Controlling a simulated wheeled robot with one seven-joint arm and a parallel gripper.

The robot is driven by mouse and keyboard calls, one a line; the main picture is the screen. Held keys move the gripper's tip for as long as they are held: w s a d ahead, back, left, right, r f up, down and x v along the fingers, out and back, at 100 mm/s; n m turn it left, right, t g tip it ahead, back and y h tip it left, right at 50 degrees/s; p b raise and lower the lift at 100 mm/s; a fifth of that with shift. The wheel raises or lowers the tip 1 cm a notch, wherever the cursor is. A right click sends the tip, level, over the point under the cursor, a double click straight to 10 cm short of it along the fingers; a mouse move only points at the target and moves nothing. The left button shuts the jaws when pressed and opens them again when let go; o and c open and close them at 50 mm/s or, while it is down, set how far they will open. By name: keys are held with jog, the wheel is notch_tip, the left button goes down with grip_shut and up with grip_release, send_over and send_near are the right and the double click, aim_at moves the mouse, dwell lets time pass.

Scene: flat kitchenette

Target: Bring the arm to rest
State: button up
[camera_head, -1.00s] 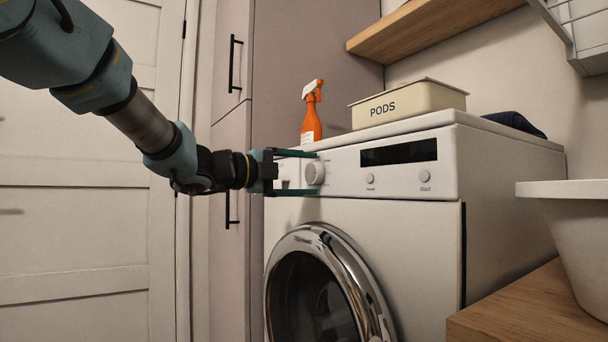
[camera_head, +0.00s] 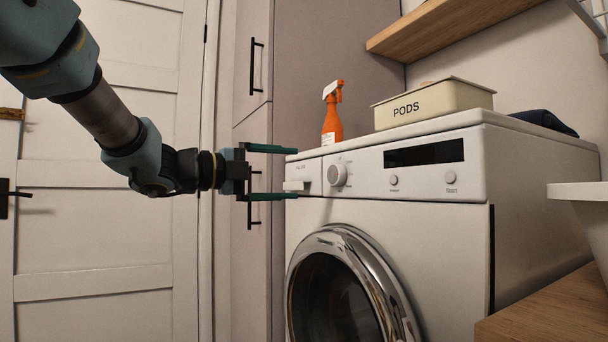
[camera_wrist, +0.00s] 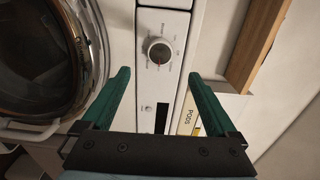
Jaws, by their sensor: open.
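My gripper (camera_head: 272,172) is open and empty, with its two green fingers spread one above the other in the head view. Its fingertips are just left of the washing machine (camera_head: 460,260), level with the drawer front (camera_head: 303,177). The round dial (camera_head: 337,175) is to the right of the fingertips, apart from them. In the wrist view my gripper (camera_wrist: 156,80) has both fingers spread wide, with nothing between them but the machine's front panel behind. The dial (camera_wrist: 159,51) shows beyond the fingertips there.
On the washer stand an orange spray bottle (camera_head: 332,118), a PODS box (camera_head: 440,103) and a dark cloth (camera_head: 543,122). A wooden shelf (camera_head: 450,28) hangs above. A tall cabinet (camera_head: 255,85) is behind my gripper; a white door (camera_head: 100,220) is at left. A wooden counter (camera_head: 545,312) is at lower right.

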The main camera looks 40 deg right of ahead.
jog(key=shift+w+a, duration=0.1)
jog(key=shift+a, duration=0.45)
